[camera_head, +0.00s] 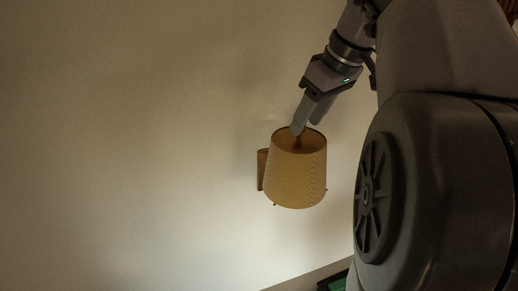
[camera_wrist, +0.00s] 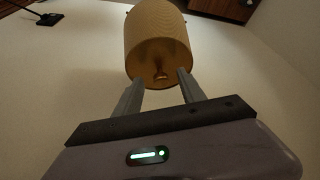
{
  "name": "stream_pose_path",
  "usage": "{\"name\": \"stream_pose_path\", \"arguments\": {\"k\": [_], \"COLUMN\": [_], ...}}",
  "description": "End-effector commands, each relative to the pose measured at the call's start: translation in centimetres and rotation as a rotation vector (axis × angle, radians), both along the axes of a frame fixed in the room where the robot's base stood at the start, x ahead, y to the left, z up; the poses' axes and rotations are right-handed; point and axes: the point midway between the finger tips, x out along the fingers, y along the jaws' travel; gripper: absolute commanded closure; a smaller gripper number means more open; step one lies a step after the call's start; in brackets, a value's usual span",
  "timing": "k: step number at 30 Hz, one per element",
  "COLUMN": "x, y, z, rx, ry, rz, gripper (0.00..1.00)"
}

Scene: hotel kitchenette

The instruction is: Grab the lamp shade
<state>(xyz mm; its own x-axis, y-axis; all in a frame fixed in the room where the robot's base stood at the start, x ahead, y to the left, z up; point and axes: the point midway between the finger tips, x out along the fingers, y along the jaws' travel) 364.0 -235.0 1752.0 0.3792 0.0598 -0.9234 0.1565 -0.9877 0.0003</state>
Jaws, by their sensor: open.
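The lamp shade (camera_head: 297,178) is a tan, ribbed, tapered cylinder, open at the top, on a wall lamp with a brown wall plate (camera_head: 262,170). My gripper (camera_head: 305,128) comes down from the upper right, with its fingertips at the shade's top rim. One finger appears to overlap the opening in the head view; exact depth is hard to tell. In the wrist view the lamp shade (camera_wrist: 158,35) is straight ahead, its open end facing me and an inner fitting visible. My gripper (camera_wrist: 160,80) is open there, its fingers spread near the rim's two sides.
The pale wall (camera_head: 130,140) behind the lamp is mostly bare. A dark edge with a green item (camera_head: 338,284) shows at the bottom of the head view. In the wrist view a black fixture (camera_wrist: 42,17) is at upper left and a brown wooden surface (camera_wrist: 222,9) at upper right.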

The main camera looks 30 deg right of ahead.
Motion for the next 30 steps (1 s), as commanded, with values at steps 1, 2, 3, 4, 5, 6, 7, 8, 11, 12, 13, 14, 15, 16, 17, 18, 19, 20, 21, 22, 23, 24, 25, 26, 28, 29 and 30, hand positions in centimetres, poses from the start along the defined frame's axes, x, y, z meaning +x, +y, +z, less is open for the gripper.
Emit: {"name": "stream_pose_path", "arguments": {"k": [1,2,3,4,5,6,7,8,11,12,13,14,15,16,17,18,19,20,21,22,23,24,25,26,28,29,30], "x": [0.3,0.5,0.6,0.7,0.8,0.8,0.8,0.8,0.8,0.8,0.8,0.8,0.8,0.8,0.8,0.8,0.8,0.8,0.8,0.8,0.8,0.8,0.8,0.8,0.8,0.8,0.8], "y": [0.1,0.1,0.1,0.1,0.1,0.1,0.1,0.1,0.1,0.1,0.1,0.1,0.1,0.1,0.1,0.1,0.1,0.1,0.1,0.1,0.1,0.1,0.1,0.1,0.1,0.1,0.1], "z": [-0.9,-1.3,-1.7,-1.8,-1.9,-1.9,-1.9,-1.9,-1.9,-1.9,-1.9,-1.9,-1.8,-1.8,-1.8,-1.8,-1.8,-1.8,-1.8,-1.8,-1.8,-1.8,-1.8,-1.8,-1.9,-1.9,-1.9], "rx": [0.002,0.002,0.001,0.001,0.001,0.000,0.000,0.000,0.000,0.000,0.000,0.000,0.000,0.000,0.000,0.000,0.000,0.000,0.000,0.000,0.000,0.000,0.000,0.000,0.000,0.000,0.000], "ry": [0.001,0.001,0.001,0.001,0.000,0.000,0.000,0.000,0.000,0.000,0.000,0.000,0.000,0.000,0.000,0.000,0.000,0.000,0.000,0.000,0.000,0.000,0.000,0.000,0.000,0.000,0.000], "rz": [0.001,0.001,0.000,-0.001,-0.001,-0.001,-0.001,-0.001,-0.001,-0.001,-0.001,-0.001,-0.001,-0.001,-0.001,-0.001,-0.001,-0.001,-0.001,-0.001,-0.001,-0.001,-0.001,-0.001,-0.001,-0.001,-0.001], "gripper": [0.52,0.52,0.52,0.52,0.52,0.52,0.52,0.52,0.56,0.64,0.70,0.76,0.84,0.90,0.96,1.00,1.00,1.00,1.00,1.00,1.00,1.00,1.00,1.00,1.00,1.00,1.00]}}
